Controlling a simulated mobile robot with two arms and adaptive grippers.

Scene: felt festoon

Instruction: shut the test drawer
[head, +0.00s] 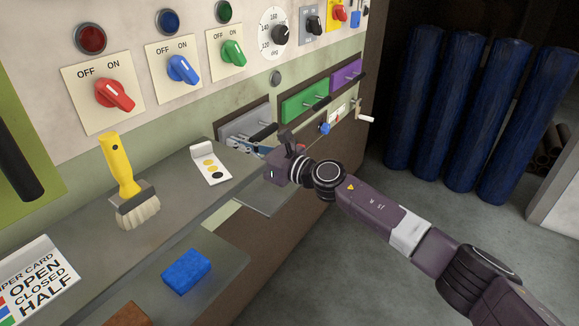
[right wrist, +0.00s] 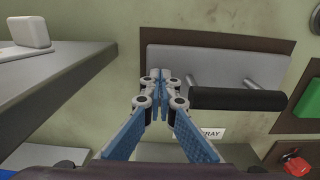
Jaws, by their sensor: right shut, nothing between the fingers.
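No label reading "test" is legible on any drawer. The drawer facing my right gripper has a grey front (head: 238,122) with a black bar handle (right wrist: 238,99) on two metal posts. The grey front (right wrist: 205,62) also shows in the right wrist view, set in a brown recess; I cannot tell whether it stands out. My right gripper (right wrist: 159,78) is shut and empty, its blue fingers pointing at that front just left of the handle; contact is unclear. In the head view my right gripper (head: 258,145) partly hides the drawer. My left gripper is not in view.
Green (head: 303,104) and purple (head: 346,77) fronts sit to the right, above a white-knobbed crank (head: 365,118). A grey shelf (head: 90,238) with a yellow brush (head: 122,170) lies left. A blue sponge (head: 187,271) sits lower. Blue rolls (head: 459,112) stand behind right; floor is clear.

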